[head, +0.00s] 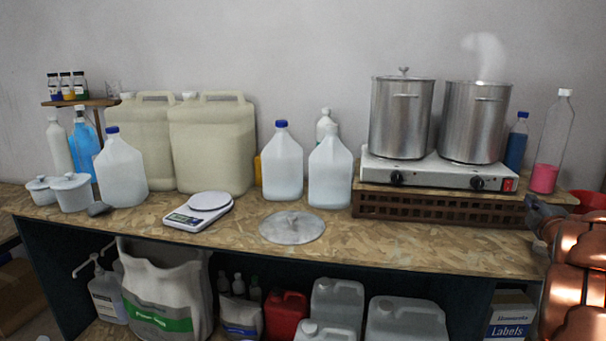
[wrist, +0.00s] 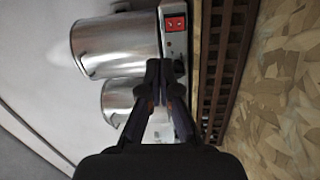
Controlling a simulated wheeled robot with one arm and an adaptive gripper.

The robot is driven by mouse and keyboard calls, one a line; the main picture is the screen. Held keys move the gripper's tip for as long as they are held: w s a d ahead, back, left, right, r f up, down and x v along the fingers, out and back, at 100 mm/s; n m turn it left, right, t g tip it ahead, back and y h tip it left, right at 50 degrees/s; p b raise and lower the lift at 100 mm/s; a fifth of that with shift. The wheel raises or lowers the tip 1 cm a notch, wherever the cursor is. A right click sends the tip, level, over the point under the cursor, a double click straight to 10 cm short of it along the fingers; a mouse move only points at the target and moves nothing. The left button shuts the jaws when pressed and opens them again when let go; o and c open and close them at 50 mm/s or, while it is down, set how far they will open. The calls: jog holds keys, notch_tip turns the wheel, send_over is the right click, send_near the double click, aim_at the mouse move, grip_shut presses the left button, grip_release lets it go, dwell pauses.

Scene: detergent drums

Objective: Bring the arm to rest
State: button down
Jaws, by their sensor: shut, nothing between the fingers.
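My gripper (wrist: 158,75) shows in the wrist view with its two dark fingers together and nothing between them. It points toward the hot plate (wrist: 174,45) and the two steel pots, and I cannot tell its distance from them.
The hot plate sits on a brown slatted crate (head: 440,208) on the chipboard bench (head: 370,235). A loose lid (head: 292,227) and a scale (head: 198,211) lie near the front. A bottle with pink liquid (head: 545,177) stands right of the pots, close to my arm in the picture.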

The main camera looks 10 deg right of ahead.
jog(key=s+a+f+m+g+y+p, duration=0.1)
jog(key=s+a+f+m+g, duration=0.3)
jog(key=a, duration=0.6)
jog(key=s+a+f+m+g+y+p, duration=0.1)
jog(key=s+a+f+m+g, duration=0.25)
jog(key=s+a, duration=0.45)
jog(key=s+a+f+m+g+y+p, duration=0.1)
jog(key=s+a+f+m+g+p, duration=0.2)
jog(key=a, duration=0.8)
jog(key=s+a+f+m+g+y, duration=0.1)
jog(key=s+a+g, duration=0.3)
jog(key=s+a, duration=0.5)
jog(key=s+a+f+m+g+y, duration=0.1)
jog(key=s+a+g+y, duration=0.2)
jog(key=s+a, duration=0.6)
jog(key=s+g, duration=0.1)
jog(key=s, duration=0.4)
jog(key=shift+s+a+f, duration=0.3)
jog(key=shift+s+a, duration=0.05)
